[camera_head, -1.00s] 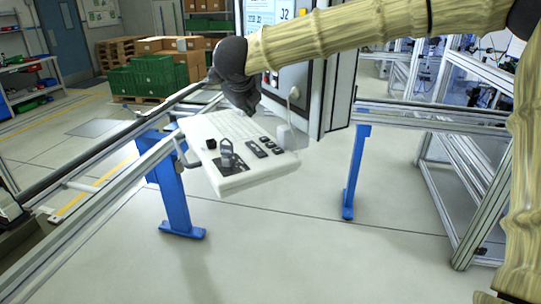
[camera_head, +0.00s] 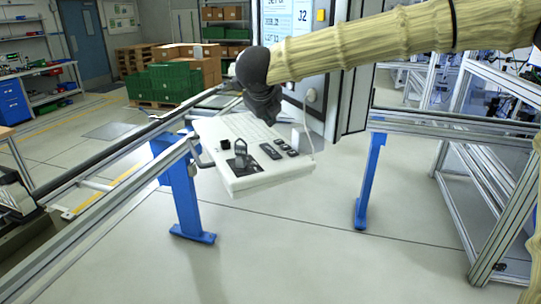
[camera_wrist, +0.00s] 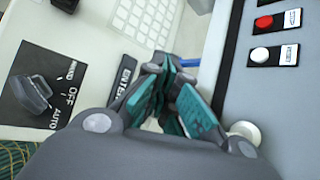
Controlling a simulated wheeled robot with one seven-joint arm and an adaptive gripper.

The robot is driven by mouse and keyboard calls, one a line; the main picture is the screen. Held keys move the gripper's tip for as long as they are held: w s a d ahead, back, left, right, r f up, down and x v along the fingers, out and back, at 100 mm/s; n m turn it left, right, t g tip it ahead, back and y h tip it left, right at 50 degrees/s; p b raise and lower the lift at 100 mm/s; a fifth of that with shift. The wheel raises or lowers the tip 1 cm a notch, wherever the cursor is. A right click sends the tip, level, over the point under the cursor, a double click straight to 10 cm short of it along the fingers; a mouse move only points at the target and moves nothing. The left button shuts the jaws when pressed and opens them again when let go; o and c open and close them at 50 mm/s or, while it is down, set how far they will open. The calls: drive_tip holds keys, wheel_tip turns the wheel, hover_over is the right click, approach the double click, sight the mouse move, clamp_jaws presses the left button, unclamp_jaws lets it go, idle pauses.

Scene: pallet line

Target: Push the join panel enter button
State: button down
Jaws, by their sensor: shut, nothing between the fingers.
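The join panel is a white sloped console (camera_head: 262,184) with a keyboard, dark labelled controls and a rotary switch (camera_head: 241,155). In the wrist view a dark plate reading ENTER (camera_wrist: 122,78) lies just left of my fingers, below the keyboard (camera_wrist: 145,18). The button beside that label cannot be made out; my gripper covers part of that area. My gripper (camera_wrist: 165,97) is shut and empty, its teal-padded fingers together over the console. In the head view my gripper (camera_head: 262,108) points down above the console's back right part. Whether it touches the surface cannot be told.
An upright cabinet with a screen (camera_head: 287,20) stands right behind the console. Its face carries a red button (camera_wrist: 264,22) and a white button (camera_wrist: 260,54) close to my gripper's right. A rail frame on a blue leg (camera_head: 185,200) stands left. Open floor lies in front.

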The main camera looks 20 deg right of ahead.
sight(267, 150)
drive_tip(key=shift+f+b, duration=1.55)
drive_tip(key=shift+f, duration=1.35)
drive_tip(key=shift+f, duration=0.1)
drive_tip(key=shift+f, duration=0.3)
drive_tip(key=shift+f+b, duration=0.35)
drive_tip(key=shift+f, duration=0.2)
drive_tip(key=shift+r, duration=0.1)
drive_tip(key=shift+r+p, duration=0.75)
drive_tip(key=shift+r, duration=0.15)
drive_tip(key=shift+r+p, duration=1.9)
drive_tip(key=shift+r, duration=0.6)
